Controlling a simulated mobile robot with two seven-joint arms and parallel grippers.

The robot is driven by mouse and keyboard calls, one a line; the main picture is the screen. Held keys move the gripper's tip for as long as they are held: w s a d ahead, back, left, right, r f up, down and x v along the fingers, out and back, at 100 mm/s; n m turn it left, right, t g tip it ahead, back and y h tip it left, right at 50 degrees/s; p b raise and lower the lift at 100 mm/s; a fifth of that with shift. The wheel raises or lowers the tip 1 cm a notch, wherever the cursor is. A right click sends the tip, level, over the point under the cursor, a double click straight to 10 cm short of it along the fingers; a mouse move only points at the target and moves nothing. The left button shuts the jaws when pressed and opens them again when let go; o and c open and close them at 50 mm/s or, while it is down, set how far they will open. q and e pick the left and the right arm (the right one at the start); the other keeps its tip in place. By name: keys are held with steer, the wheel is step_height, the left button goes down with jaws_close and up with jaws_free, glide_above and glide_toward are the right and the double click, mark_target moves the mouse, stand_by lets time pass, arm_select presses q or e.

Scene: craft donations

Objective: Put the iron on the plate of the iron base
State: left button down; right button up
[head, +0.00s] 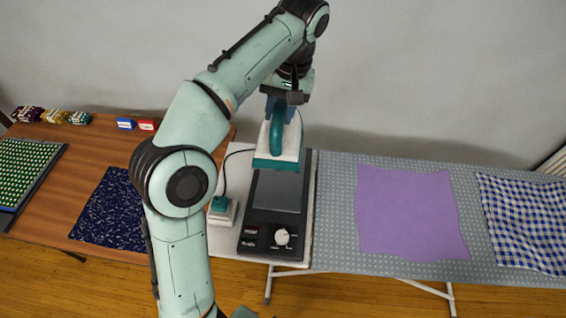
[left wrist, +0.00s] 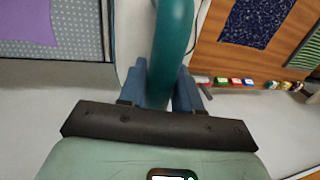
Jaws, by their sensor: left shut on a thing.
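The iron (head: 262,161), white with a teal handle and a teal lower edge, is in my left gripper (head: 281,104). The gripper's blue fingers are shut on the handle, which also shows in the left wrist view (left wrist: 173,35). The iron base (head: 258,218) is a long black unit with a grey plate (head: 280,193), a white dial and small switches at its near end. The iron appears over the far part of the plate and hides it. I cannot tell whether the iron touches the plate. My right gripper is not in view.
A small white and teal block (head: 221,211) with a dark cord stands left of the base, partly behind my arm. A grey dotted ironing board (head: 335,215) on the right bears a purple cloth (head: 408,212) and a blue checked cloth (head: 525,220). A wooden table (head: 75,155) is on the left.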

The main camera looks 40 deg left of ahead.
mark_target(290, 128)
arm_select(q)
steer(key=f+b, duration=0.3)
steer(key=f, duration=0.8)
steer(key=shift+s, duration=0.2)
steer(key=shift+f+b, duration=0.8)
steer(key=shift+f, duration=1.95)
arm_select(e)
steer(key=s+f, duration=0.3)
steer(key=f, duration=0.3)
arm_select(q)
steer(key=shift+w, duration=0.1)
steer(key=shift+f, duration=0.15)
steer(key=c, duration=0.8)
jaws_free()
steer(key=r+p, duration=0.1)
steer(key=r, duration=0.3)
steer(key=d+r+p, duration=0.1)
steer(key=r, duration=0.3)
steer(key=w+d+r+p, duration=0.1)
steer(key=r, duration=0.3)
steer(key=shift+p, duration=0.3)
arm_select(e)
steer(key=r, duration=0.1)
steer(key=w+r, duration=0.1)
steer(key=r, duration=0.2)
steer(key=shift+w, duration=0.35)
arm_select(q)
steer(key=shift+f, duration=0.1)
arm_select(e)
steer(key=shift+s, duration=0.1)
